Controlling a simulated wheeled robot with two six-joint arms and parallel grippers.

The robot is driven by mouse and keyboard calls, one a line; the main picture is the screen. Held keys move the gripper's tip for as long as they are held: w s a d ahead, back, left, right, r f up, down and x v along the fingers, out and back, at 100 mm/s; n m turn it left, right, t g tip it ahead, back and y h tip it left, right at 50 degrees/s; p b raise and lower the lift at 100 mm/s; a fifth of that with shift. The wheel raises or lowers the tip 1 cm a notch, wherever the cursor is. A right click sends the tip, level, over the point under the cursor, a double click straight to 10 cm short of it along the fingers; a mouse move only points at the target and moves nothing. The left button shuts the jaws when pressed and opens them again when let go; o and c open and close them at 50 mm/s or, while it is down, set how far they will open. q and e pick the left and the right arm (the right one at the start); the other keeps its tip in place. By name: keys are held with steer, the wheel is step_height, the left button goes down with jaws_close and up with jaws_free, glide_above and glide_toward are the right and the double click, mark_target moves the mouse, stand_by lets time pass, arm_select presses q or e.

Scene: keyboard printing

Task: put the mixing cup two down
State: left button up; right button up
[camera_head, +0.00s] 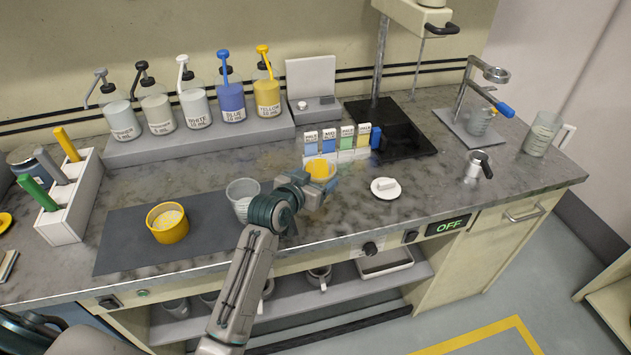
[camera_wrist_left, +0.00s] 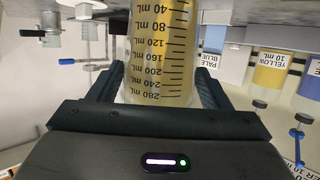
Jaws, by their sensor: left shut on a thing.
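My left gripper (camera_head: 322,184) is shut on a clear mixing cup (camera_wrist_left: 160,50) with black mL marks and yellow contents. The yellow contents also show in the head view (camera_head: 319,168). The cup is in front of the row of small labelled cards, near the middle of the counter. I cannot tell whether its base touches the counter. In the left wrist view both fingers (camera_wrist_left: 157,85) clasp the cup's sides. Another clear graduated cup (camera_head: 242,198) stands to the left of the gripper, partly beside my arm. My right gripper is not in view.
A yellow cup (camera_head: 168,224) stands on a dark mat (camera_head: 120,243). Labelled cards (camera_head: 347,138) stand close behind the held cup. A small white dish (camera_head: 385,188) lies to its right. Pump bottles (camera_head: 231,98) line the back shelf. A glass jug (camera_head: 542,134) stands far right.

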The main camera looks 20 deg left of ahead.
arm_select(q)
steer(key=shift+s+f, duration=0.1)
steer(key=shift+f, duration=0.85)
steer(key=shift+f, duration=0.15)
steer(key=o, duration=1.4)
steer(key=shift+c, duration=0.2)
